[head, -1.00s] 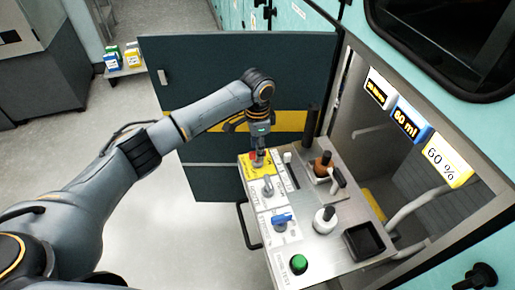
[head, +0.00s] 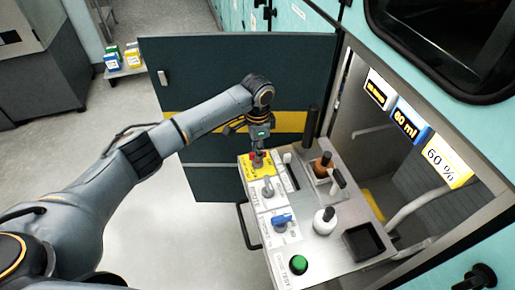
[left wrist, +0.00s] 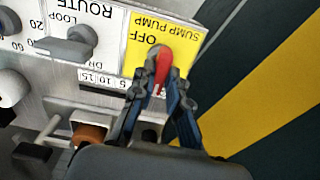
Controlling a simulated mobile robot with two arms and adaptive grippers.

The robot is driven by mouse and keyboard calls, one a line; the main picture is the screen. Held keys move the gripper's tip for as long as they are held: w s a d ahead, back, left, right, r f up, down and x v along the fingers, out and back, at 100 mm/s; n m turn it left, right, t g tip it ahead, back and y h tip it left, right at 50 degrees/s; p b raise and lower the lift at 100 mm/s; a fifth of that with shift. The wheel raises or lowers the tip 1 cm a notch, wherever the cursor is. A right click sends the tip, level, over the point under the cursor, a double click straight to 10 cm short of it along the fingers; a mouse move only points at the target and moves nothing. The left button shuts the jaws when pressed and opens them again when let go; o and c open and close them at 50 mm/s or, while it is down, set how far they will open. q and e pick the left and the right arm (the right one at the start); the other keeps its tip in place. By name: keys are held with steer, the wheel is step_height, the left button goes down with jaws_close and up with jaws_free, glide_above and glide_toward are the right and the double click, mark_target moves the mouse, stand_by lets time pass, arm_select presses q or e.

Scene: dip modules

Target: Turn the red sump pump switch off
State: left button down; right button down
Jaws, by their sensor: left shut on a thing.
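The red sump pump switch (left wrist: 162,66) sits on a yellow plate (left wrist: 190,43) marked SUMP PUMP and OFF, upside down in the left wrist view. Its red lever points down in that view, away from the OFF word, and its lower end is between my fingers. My left gripper (left wrist: 165,88) is shut on the lever. In the head view my left gripper (head: 258,152) reaches down onto the yellow plate (head: 263,171) at the panel's far left corner and largely hides the switch. My right gripper is not in view.
Brown-black (head: 323,161) and white-black (head: 325,218) knobs stand to the right. An open dark door (head: 220,80) is close behind the gripper.

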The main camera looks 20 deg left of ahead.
arm_select(q)
steer(key=m+p, duration=0.3)
steer(key=shift+r, duration=0.2)
steer(key=shift+m+p, duration=0.6)
steer(key=shift+m, duration=0.5)
steer(key=m+p, duration=0.1)
steer(key=m, duration=0.1)
steer(key=shift+f+m, duration=0.1)
steer(key=shift+m, duration=0.2)
steer(key=m+p, duration=0.1)
steer(key=m, duration=0.3)
steer(key=shift+m, duration=0.3)
steer(key=m, duration=0.5)
steer(key=shift+f, duration=0.1)
steer(key=shift+m, duration=0.3)
steer(key=c, duration=1.3)
jaws_free()
